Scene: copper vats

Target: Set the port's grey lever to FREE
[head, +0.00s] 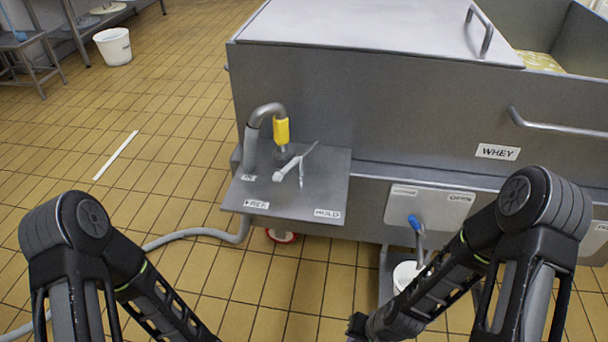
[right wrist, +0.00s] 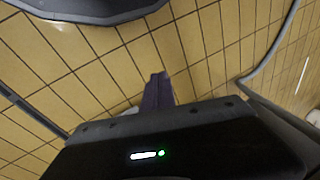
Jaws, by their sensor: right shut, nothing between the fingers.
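The port is a grey shelf plate (head: 310,198) on the side of the steel vat. A grey lever (head: 287,168) stands on it, its light grip end pointing toward the left. The plate carries small labels: one at the upper left that is hard to read, one that reads like REF (head: 257,204) with an arrow mark, and MOLD (head: 328,213) at the front right. I cannot tell which label the lever is set to. My right gripper (right wrist: 158,90) is shut and empty above the tiled floor, away from the lever. My left gripper is out of view.
A bent grey pipe with a yellow sleeve (head: 282,131) rises beside the lever. A blue-handled lever (head: 417,225) sits on a labelled panel at the right, above a white bucket (head: 408,280). A grey hose (head: 200,234) lies on the floor. Floor at the left is mostly clear.

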